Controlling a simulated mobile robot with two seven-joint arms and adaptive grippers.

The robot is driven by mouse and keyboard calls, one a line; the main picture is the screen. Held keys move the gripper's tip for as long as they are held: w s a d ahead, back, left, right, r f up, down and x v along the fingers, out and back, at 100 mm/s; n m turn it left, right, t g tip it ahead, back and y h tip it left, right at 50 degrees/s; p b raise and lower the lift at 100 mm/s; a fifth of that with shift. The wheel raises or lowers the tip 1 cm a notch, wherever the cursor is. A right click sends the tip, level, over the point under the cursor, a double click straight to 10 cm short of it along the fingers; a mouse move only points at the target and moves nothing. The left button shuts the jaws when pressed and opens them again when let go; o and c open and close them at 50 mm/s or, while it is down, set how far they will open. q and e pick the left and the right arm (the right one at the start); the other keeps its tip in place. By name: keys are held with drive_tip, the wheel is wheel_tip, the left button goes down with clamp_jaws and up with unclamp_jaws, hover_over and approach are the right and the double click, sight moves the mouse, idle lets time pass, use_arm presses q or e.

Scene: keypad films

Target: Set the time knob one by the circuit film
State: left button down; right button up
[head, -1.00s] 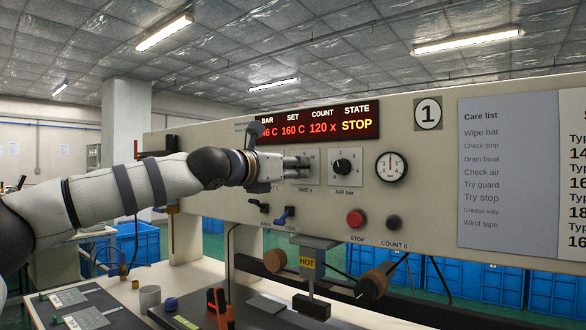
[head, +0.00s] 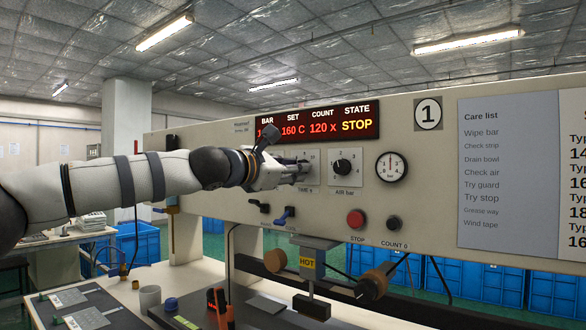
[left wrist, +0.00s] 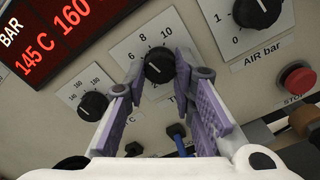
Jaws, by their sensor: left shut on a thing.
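The time knob (left wrist: 158,67) is black and round, on a white plate with marks 6, 8 and 10 in the left wrist view. My left gripper (left wrist: 160,72) is shut on it, one purple-padded finger on each side. The knob's pointer setting is hard to read. In the head view my left gripper (head: 306,173) reaches in from the left and covers the time knob on the panel (head: 230,205). I cannot make out which piece is the circuit film. My right gripper is not in view.
Beside the time knob are the AIR bar knob (head: 342,166) and a temperature knob (left wrist: 93,106). A red STOP button (head: 356,218), black COUNT button (head: 394,223) and blue-handled switch (head: 286,215) sit close by. The display (head: 320,122) reads STOP.

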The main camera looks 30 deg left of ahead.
use_arm(q)
drive_tip(key=shift+m, duration=1.1)
drive_tip(key=c, duration=1.3)
unclamp_jaws()
drive_tip(key=shift+c, duration=0.2)
drive_tip(key=s+a, duration=0.1)
drive_tip(key=s, duration=1.1)
